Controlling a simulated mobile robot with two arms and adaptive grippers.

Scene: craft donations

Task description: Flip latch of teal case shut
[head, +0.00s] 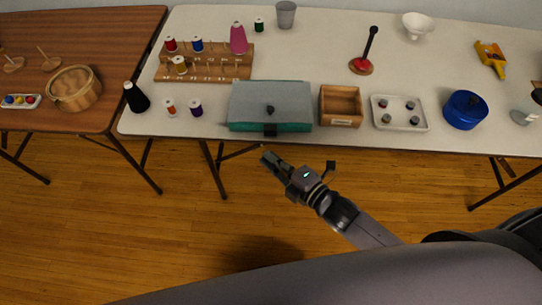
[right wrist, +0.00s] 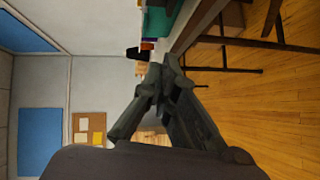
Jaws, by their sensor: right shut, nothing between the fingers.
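The teal case (head: 245,127) stands near the front edge of the white table, with its grey lid (head: 290,100) down. A dark knob (head: 270,110) sits on the lid. The dark latch (head: 270,130) is at the middle of the case's front; I cannot tell how it is set. My right gripper (head: 266,156) is shut and empty, just in front of the table edge below the latch and apart from it. In the right wrist view my right gripper (right wrist: 157,68) points along the table edge, with part of the teal case (right wrist: 158,22) at the top. My left gripper is not in view.
The white table (head: 330,60) also holds a wooden box (head: 340,119) right of the case, a tray (head: 381,123), a blue pot (head: 465,110) and a spool rack (head: 205,77). Loose spools stand left of the case. Open floor (head: 150,215) lies in front.

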